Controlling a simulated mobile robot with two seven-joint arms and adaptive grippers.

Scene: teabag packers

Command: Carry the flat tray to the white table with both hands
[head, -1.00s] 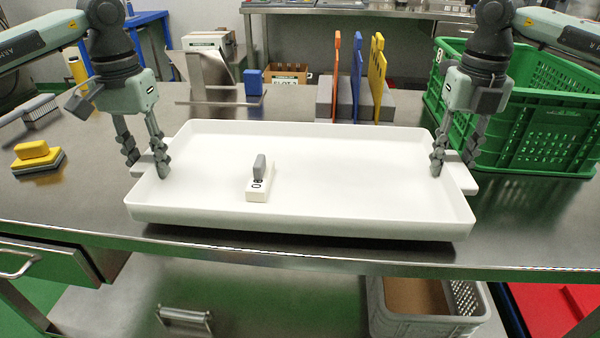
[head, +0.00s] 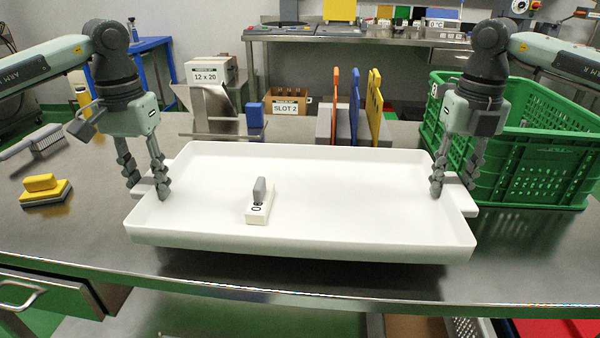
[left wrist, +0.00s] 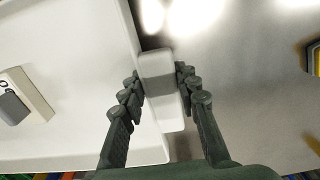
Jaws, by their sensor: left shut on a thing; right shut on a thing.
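The flat white tray (head: 360,190) appears held level a little above the steel bench, with a dark shadow beneath it. A white block with a grey handle (head: 259,202) stands on the tray, left of centre. My left gripper (head: 147,190) is shut on the tray's left handle tab, which shows between its fingers (left wrist: 160,82) in the left wrist view. My right gripper (head: 453,188) is shut on the right handle tab. No white table can be made out in these views.
A green crate (head: 530,165) stands close to my right gripper. Behind the tray are a metal stand (head: 215,110), a blue block (head: 254,115) and a rack with coloured boards (head: 373,105). A yellow sponge brush (head: 42,190) lies at left. An open drawer (head: 45,295) juts below.

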